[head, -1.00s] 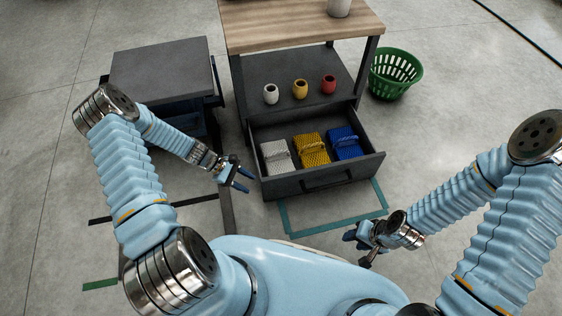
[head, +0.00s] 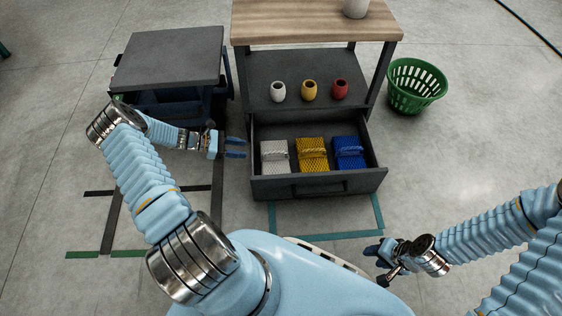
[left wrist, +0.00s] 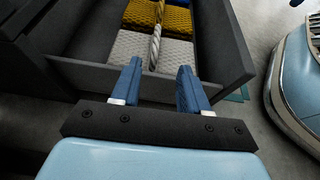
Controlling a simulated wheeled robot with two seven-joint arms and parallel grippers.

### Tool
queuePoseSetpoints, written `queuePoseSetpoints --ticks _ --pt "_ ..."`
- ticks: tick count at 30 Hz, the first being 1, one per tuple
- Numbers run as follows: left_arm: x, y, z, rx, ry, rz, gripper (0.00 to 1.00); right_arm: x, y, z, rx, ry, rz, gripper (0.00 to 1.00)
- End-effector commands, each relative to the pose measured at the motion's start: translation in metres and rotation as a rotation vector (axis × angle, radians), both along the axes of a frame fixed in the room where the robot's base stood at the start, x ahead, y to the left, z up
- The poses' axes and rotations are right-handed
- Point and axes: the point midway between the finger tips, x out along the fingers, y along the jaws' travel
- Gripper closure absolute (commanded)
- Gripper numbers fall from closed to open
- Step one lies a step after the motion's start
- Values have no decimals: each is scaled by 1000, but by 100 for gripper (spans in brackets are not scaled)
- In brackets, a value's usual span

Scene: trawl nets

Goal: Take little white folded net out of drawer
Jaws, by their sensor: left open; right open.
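The white folded net (head: 274,157) lies at the left end of the open drawer (head: 320,188), beside a yellow folded net (head: 313,154) and a blue folded net (head: 349,153). In the left wrist view, the white net (left wrist: 134,51) lies just beyond the drawer's side wall, with a rope-like strap across it. My left gripper (head: 236,148) is open and empty, just left of the drawer, apart from the net. Its blue fingers also show in the left wrist view (left wrist: 159,85). My right gripper (head: 378,262) is in front of the drawer to the right, away from the nets.
White, yellow and red small pots (head: 309,90) stand on the shelf above the drawer, under a wooden top (head: 310,22). A grey-topped cart (head: 170,55) stands close on the left. A green basket (head: 416,88) sits on the floor at the right.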

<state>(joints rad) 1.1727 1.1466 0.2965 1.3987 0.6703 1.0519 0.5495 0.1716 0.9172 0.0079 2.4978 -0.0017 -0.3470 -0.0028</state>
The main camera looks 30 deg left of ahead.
Motion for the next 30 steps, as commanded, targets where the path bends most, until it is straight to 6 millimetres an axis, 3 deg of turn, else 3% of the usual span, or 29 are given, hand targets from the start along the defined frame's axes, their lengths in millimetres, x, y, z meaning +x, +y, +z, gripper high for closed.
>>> queuePoseSetpoints --ticks 7,16,24,30 --pt "26 -41 -20 -1 0 -4 55 0 0 -3 1 1 0 57" --pt "39 -59 -29 1 0 -4 55 0 1 -5 1 0 1 57" --pt "62 -87 -43 2 0 -5 55 0 1 -9 2 2 2 57" --pt "63 -88 -44 3 0 -4 55 0 1 -9 2 2 2 57"
